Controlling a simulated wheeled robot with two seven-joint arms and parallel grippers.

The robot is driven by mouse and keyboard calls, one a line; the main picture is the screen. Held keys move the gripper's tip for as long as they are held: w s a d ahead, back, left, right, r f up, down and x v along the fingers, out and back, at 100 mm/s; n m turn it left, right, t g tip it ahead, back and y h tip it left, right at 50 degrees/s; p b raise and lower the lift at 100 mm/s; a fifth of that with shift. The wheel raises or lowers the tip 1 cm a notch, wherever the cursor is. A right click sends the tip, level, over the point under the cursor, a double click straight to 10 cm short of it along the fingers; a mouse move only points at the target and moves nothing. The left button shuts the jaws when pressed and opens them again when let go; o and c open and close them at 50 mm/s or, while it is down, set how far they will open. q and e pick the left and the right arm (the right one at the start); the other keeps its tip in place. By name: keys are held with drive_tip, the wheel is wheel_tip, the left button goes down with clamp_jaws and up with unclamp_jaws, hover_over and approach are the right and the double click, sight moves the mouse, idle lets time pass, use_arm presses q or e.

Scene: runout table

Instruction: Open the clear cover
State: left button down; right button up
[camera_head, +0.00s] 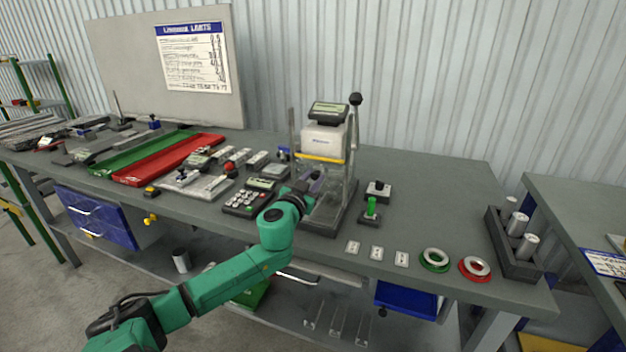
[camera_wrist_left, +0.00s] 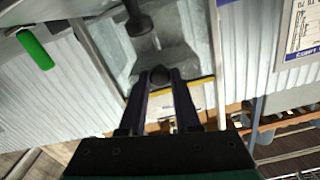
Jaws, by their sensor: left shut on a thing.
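The clear cover (camera_head: 333,190) is a see-through panel on the front of the bench press (camera_head: 323,140), below its white head with the yellow stripe. My left gripper (camera_head: 314,184) is at the front of the press, against the cover's area. In the left wrist view my left gripper (camera_wrist_left: 165,82) has its two dark fingers closed on a small dark round knob (camera_wrist_left: 160,74). The clear cover shows there as a greyish pane (camera_wrist_left: 115,45) behind the fingers. Whether the cover has swung at all is hard to tell. My right gripper is not in view.
A lever with a black ball (camera_head: 355,99) rises at the press's right. A keypad (camera_head: 245,202) stands at its left.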

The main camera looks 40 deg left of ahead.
use_arm(q)
wheel_tip(320, 180, up, 13)
drive_tip(key=p, duration=1.1)
drive_tip(key=shift+f, duration=0.15)
drive_tip(key=c, duration=0.6)
unclamp_jaws()
